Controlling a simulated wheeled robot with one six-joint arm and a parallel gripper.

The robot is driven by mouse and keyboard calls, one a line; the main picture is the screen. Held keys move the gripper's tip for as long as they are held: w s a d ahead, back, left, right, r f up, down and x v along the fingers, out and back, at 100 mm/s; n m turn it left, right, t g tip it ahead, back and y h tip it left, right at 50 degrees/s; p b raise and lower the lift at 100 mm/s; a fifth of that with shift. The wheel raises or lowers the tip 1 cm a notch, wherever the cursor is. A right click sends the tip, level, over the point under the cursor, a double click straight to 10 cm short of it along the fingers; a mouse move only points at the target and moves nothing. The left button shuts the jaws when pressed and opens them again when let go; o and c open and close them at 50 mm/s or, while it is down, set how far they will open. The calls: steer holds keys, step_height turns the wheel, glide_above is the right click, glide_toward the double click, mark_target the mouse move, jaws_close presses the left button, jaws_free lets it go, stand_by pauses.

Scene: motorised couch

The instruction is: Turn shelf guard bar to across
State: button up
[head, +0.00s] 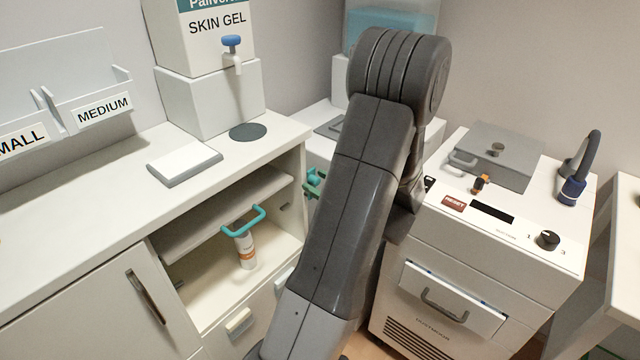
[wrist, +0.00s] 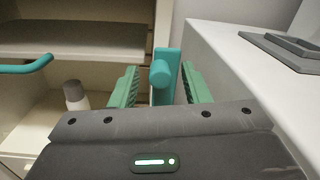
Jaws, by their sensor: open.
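A teal upright bar with a round knob (wrist: 165,72) stands at the side edge of the shelf cabinet in the wrist view; it looks like the shelf guard bar. My gripper (wrist: 160,88) is open, with one green finger to each side of the bar in the picture. Gaps show between fingers and bar, and I cannot tell how deep the bar lies between them. In the head view my gripper (head: 314,184) is small and partly hidden behind my arm. A teal U-shaped handle (head: 243,221) is on the shelf's front edge; it also shows in the wrist view (wrist: 25,66).
The open cabinet's shelf (head: 215,210) has a white bottle (head: 246,252) below it. A white counter (head: 100,175) holds a gel dispenser (head: 215,95) and a grey-edged pad (head: 184,163). A white cart (head: 490,240) stands right of my arm. In the wrist view a white top (wrist: 235,60) is close on the right.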

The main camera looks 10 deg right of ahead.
mark_target(309, 197)
jaws_close()
steer(key=shift+s+a+f+b, duration=0.1)
steer(key=shift+b, duration=0.3)
steer(key=a+n+b, duration=0.1)
steer(key=n+b, duration=0.1)
steer(key=b, duration=0.1)
steer(key=s+a+f+n+b, duration=0.1)
steer(key=n+b, duration=0.2)
steer(key=s+n+b, duration=0.1)
steer(key=n+b, duration=0.1)
steer(key=b, duration=0.1)
steer(key=shift+s+a+f+n, duration=0.1)
steer(key=shift+a+f+n, duration=0.15)
steer(key=shift+a+n, duration=0.15)
jaws_free()
